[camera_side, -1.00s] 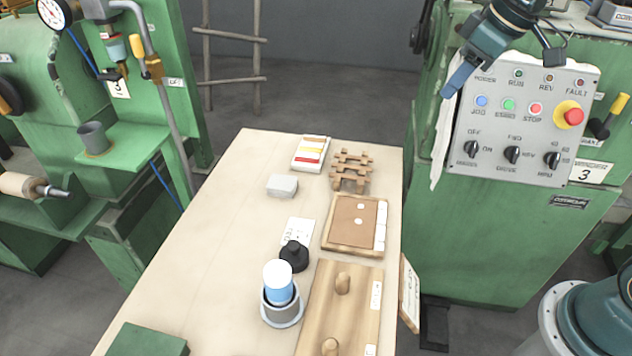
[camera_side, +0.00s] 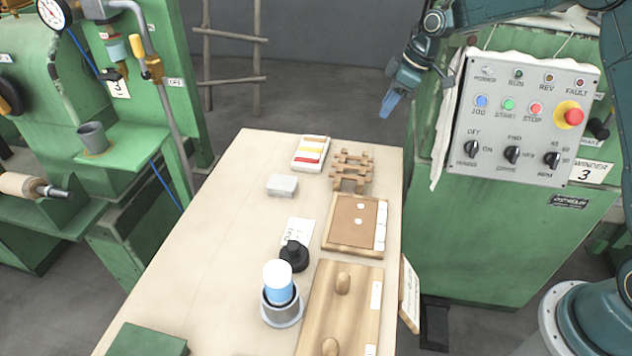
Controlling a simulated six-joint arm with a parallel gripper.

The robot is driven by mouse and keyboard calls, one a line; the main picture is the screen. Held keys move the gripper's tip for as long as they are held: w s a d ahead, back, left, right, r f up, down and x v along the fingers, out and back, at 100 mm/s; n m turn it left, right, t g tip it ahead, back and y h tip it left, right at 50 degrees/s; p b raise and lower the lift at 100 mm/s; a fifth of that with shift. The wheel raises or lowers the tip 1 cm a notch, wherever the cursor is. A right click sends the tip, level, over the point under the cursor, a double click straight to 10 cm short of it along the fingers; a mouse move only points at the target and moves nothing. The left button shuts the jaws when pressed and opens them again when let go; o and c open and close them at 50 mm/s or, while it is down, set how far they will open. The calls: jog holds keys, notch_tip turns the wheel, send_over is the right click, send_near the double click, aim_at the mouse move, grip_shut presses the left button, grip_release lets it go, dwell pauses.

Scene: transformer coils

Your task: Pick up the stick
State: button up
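No single loose stick stands out clearly. A notched wooden rack (camera_side: 350,170) with crossing bars stands at the far right of the table; I cannot tell whether a separate stick lies in it. My gripper (camera_side: 389,106), with blue fingers pointing down and slightly left, hangs in the air up and to the right of the rack, apart from it. The fingers overlap in this view, so their opening is hidden. No held object shows.
The pale table (camera_side: 210,240) is bare on its left side. A wooden tray (camera_side: 328,243), a board with knobs (camera_side: 318,308), a blue-and-white cylinder (camera_side: 278,284) in a grey cup, a black knobbed piece (camera_side: 294,257) and a grey block (camera_side: 282,185) occupy it. The control panel (camera_side: 525,120) stands right.

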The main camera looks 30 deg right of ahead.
jog(key=shift+n, duration=0.4)
jog(key=f, duration=0.1)
jog(key=w+f, duration=0.1)
jog(key=f, duration=0.1)
jog(key=w+d+f, duration=0.1)
jog(key=shift+w+d+f, duration=0.1)
jog(key=shift+f, duration=0.1)
send_near(354, 157)
jog(key=shift+d+x, duration=0.25)
jog(key=shift+x, duration=0.8)
jog(key=shift+w+a+f, duration=0.1)
jog(key=shift+f, duration=0.05)
jog(key=shift+x, duration=2.45)
jog(key=shift+a, duration=0.1)
jog(key=shift+c, duration=0.2)
grip_shut()
